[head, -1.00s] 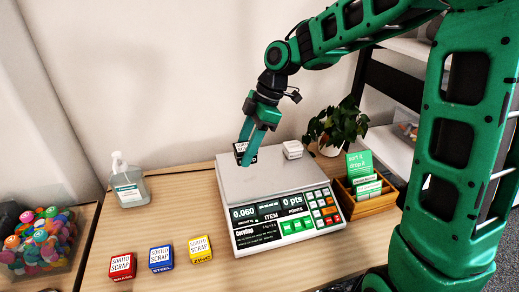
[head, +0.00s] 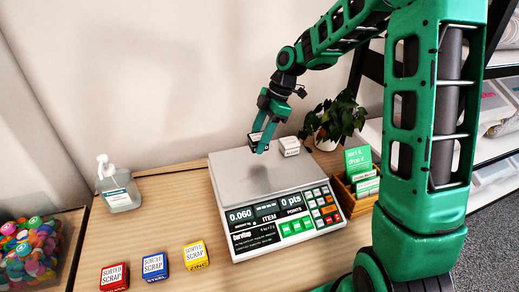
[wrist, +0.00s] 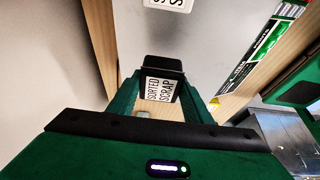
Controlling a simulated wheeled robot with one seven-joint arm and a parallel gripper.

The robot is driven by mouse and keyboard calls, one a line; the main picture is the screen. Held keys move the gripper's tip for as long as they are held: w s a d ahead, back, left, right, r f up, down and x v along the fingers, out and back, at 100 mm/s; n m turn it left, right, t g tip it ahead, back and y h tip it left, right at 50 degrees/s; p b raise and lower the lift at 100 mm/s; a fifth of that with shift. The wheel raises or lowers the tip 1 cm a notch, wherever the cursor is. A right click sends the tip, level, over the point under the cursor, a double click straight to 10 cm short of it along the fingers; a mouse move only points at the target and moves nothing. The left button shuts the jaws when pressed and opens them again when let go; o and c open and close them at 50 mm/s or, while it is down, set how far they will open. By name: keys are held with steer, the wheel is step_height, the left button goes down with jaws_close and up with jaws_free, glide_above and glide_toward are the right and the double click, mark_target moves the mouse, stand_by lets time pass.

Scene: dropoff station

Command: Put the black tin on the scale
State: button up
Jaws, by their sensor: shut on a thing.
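The black tin (head: 254,138) with a white label is between the fingers of my gripper (head: 261,146), which is shut on it. In the wrist view the black tin (wrist: 162,78) sits between the two green fingers, its label reading "SORTED SCRAP". The scale (head: 228,178) stands on the table with a grey plate and a display reading 0.060. My gripper holds the tin over the back part of the plate. A shadow lies on the plate below; I cannot tell how large the gap is. A white tin (head: 289,146) sits on the plate's back right.
Red (head: 115,277), blue (head: 155,266) and yellow (head: 195,255) tins stand at the table's front. A sanitizer bottle (head: 118,187) is left of the scale. A plant (head: 335,118) and a wooden card box (head: 360,198) are on its right. The plate's front and left are clear.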

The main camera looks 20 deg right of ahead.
mark_target(261, 157)
steer(key=shift+w+d+f, duration=0.35)
steer(key=shift+d+f, duration=0.05)
steer(key=shift+d, duration=0.1)
steer(key=shift+f, duration=2)
steer(key=o, duration=1.1)
steer(key=shift+f, duration=0.1)
